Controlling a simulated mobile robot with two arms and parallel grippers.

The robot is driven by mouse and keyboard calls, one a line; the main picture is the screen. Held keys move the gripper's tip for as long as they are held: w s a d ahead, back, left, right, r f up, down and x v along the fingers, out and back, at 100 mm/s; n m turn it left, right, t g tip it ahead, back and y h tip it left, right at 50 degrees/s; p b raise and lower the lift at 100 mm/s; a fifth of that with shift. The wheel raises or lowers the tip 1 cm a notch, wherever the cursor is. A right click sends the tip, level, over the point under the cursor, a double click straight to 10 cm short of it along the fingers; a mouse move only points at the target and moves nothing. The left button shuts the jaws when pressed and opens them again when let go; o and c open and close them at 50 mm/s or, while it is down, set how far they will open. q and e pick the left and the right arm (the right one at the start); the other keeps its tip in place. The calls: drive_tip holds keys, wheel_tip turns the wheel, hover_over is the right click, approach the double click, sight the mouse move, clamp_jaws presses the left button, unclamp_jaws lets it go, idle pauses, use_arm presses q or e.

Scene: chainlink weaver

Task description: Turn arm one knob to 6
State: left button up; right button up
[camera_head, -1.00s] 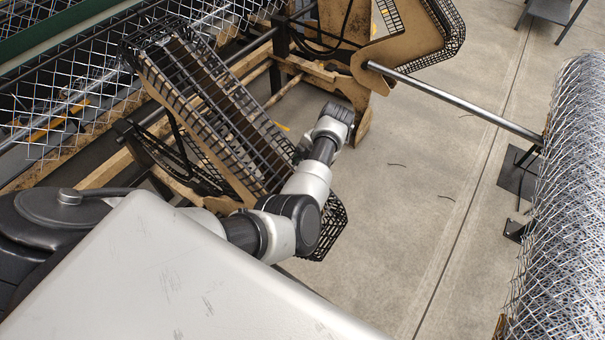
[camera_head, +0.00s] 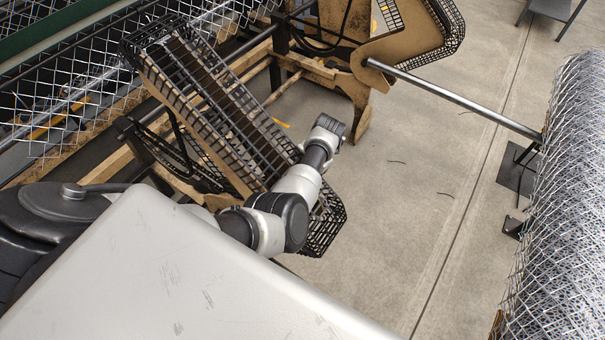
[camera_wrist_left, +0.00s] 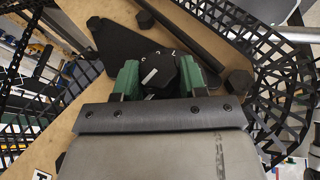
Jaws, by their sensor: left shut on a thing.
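The knob (camera_wrist_left: 161,71) is black with a white pointer line and shows in the left wrist view, on a wooden panel with a black plate. Small white marks sit around its far side; they are too small to read surely. My left gripper (camera_wrist_left: 159,80) has its green fingers on both sides of the knob and is shut on it. In the head view my left arm reaches down beside the wooden machine frame (camera_head: 205,90); its fingers and the knob are hidden there. My right gripper is in neither current view.
Black mesh guards (camera_head: 325,222) line the wooden frame close to my left arm, and mesh (camera_wrist_left: 280,90) also shows beside the gripper. A metal bar (camera_head: 455,98) runs to a large chainlink roll (camera_head: 570,200) on the right. The floor between is mostly clear.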

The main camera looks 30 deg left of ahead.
use_arm(q)
drive_tip(key=shift+w+a+r+m+h, duration=0.1)
drive_tip(key=shift+m+h, duration=0.05)
drive_tip(key=shift+h, duration=0.5)
drive_tip(key=shift+a+m+h, duration=0.1)
drive_tip(key=shift+m+h, duration=0.05)
drive_tip(key=shift+h, duration=0.5)
drive_tip(key=o, duration=0.9)
drive_tip(key=b+v, duration=0.3)
drive_tip(key=v, duration=0.7)
drive_tip(key=shift+w+r, duration=0.15)
drive_tip(key=shift+r, duration=0.2)
